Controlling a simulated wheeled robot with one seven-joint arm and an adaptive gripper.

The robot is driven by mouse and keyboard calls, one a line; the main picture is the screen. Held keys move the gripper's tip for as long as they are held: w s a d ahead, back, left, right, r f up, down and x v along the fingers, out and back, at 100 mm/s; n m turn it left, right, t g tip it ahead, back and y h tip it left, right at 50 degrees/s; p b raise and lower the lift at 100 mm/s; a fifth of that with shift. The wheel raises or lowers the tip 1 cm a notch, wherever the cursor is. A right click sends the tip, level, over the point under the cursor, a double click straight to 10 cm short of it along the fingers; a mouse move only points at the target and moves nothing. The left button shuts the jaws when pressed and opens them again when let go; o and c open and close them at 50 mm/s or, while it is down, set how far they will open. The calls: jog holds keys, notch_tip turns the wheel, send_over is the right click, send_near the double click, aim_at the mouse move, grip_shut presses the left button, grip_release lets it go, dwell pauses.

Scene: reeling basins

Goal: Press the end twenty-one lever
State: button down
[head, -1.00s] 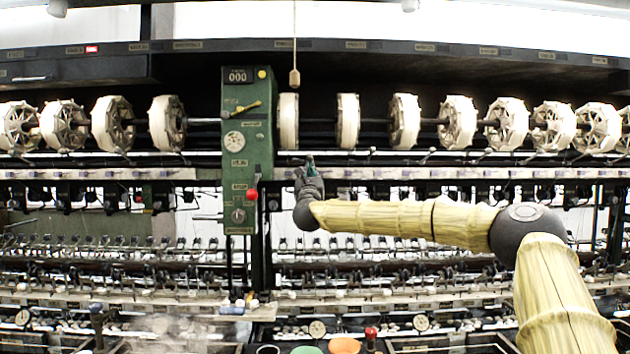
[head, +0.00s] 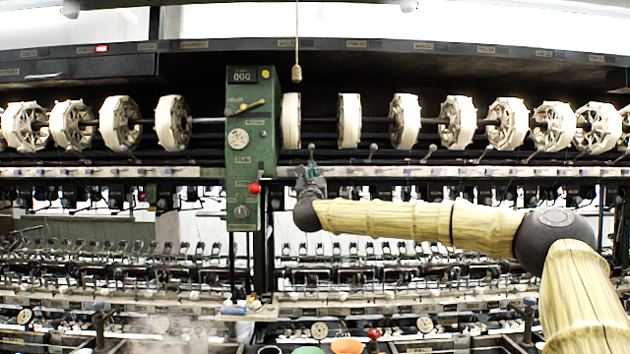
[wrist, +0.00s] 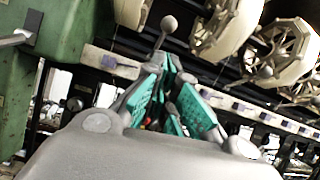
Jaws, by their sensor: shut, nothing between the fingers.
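A row of small ball-topped levers stands along the pale rail under the reels; their number labels are too small to read, so I cannot tell which is twenty-one. One lever (head: 311,148) stands just right of the green control box, directly above my gripper (head: 312,170). In the wrist view its grey ball (wrist: 168,23) shows just beyond the tips of my gripper (wrist: 168,64). The green-padded fingers are shut and empty, pointing at the lever's stem. The fingers hide the stem's lower end, and I cannot tell whether they touch it.
The green control box (head: 250,150) with a red knob (head: 254,188) stands close left of my gripper. White reels (head: 349,121) hang above the rail. Neighbouring levers (head: 372,148) stand to the right. A pull cord (head: 296,73) hangs above. Basins lie below.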

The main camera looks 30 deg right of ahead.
jog(key=shift+r+b+v, duration=0.2)
jog(key=shift+b+v, duration=0.4)
jog(key=shift+v, duration=0.35)
jog(key=shift+r+b+v, duration=0.2)
jog(key=shift+b+v, duration=0.4)
jog(key=shift+v, duration=0.35)
jog(key=shift+s+a, duration=0.1)
jog(key=shift+a, duration=0.05)
